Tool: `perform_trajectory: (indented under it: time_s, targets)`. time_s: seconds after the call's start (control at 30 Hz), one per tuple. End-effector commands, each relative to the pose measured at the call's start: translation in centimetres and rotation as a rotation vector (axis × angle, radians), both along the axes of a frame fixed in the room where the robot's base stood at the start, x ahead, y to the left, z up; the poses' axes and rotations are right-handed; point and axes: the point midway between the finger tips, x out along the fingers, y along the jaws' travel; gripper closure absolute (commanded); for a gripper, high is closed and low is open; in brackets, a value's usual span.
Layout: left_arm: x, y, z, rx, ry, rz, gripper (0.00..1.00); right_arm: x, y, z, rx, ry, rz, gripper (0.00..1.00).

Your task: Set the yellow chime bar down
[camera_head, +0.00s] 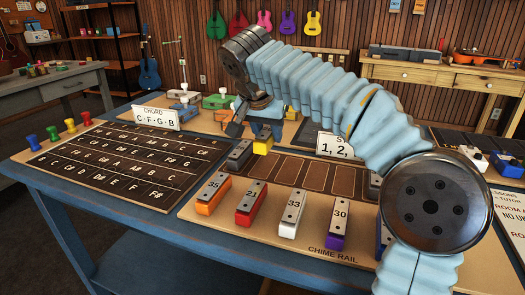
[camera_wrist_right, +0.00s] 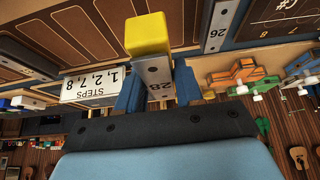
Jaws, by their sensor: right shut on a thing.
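My right gripper (camera_head: 259,128) is shut on the yellow chime bar (camera_head: 263,146), seen at the back left of the chime rail (camera_head: 330,250). In the right wrist view the fingers (camera_wrist_right: 152,90) grip the yellow bar (camera_wrist_right: 147,37) at its metal plate, marked 28. I cannot tell whether the bar touches the rail. A grey bar (camera_head: 239,156), marked 26 in the wrist view (camera_wrist_right: 216,27), sits just beside it. Brown empty slots (camera_head: 314,177) run along the rail to the right. My left gripper is not in view.
In front of the slots stand orange (camera_head: 211,195), red (camera_head: 250,203), white (camera_head: 291,215) and purple (camera_head: 338,224) chime bars. A steps sign (camera_wrist_right: 90,84) stands behind the slots. A chord board (camera_head: 120,165) with coloured pegs and a chord sign (camera_head: 155,117) are at left.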

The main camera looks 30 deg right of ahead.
Motion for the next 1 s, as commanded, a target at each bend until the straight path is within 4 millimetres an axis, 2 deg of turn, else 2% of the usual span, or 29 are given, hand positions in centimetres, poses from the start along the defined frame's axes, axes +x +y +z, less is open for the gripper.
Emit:
perform_trajectory:
  time_s: [0.03,0.1,0.27,0.4,0.5,0.6,1.0]
  targets:
    - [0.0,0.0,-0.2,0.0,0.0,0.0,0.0,0.6,-0.3,-1.1,0.0,0.004,-0.001,0.96]
    - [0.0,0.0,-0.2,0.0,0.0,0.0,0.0,1.4,-0.5,-2.0,-0.001,0.002,0.0,0.96]
    - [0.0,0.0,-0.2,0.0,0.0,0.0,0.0,2.2,-0.8,-3.0,0.0,0.001,0.001,0.96]
    - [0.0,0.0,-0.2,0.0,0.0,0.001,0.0,3.6,-1.3,-4.8,0.0,0.003,0.0,0.96]
    - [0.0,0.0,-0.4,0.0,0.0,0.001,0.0,3.6,-1.4,-6.7,0.0,0.003,0.001,0.96]
    - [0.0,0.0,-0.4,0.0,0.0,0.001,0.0,3.6,-1.3,-7.7,0.0,0.001,0.001,0.96]
    - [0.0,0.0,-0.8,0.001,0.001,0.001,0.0,3.6,-1.3,-8.3,0.001,-0.001,0.0,0.96]
